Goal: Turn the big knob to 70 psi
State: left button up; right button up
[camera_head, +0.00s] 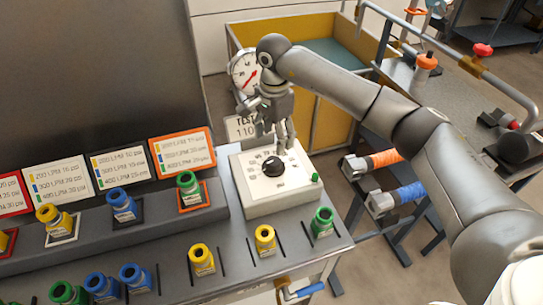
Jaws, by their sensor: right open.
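The big knob (273,167) is black and round. It sits on the sloped top of a white box (265,197) with scale marks around the knob. The marks are too small to read, so the knob's setting cannot be told. My right gripper (277,137) points down just above and behind the knob, open and empty, and looks apart from it. A round gauge (240,72) with a red needle stands behind, partly covered by my right arm. My left gripper is not in view.
A small green button (315,178) is on the box's right side. Yellow (265,240) and green (322,222) fittings stand in front of the box. A rack with labelled cards (182,153) is at the left. A partly hidden sign (241,128) stands behind the box.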

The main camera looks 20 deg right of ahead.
aim_at(274, 161)
notch_tip(274, 161, down, 9)
jog(key=shift+r+p, duration=0.2)
jog(key=shift+p, duration=0.7)
jog(key=c, duration=1)
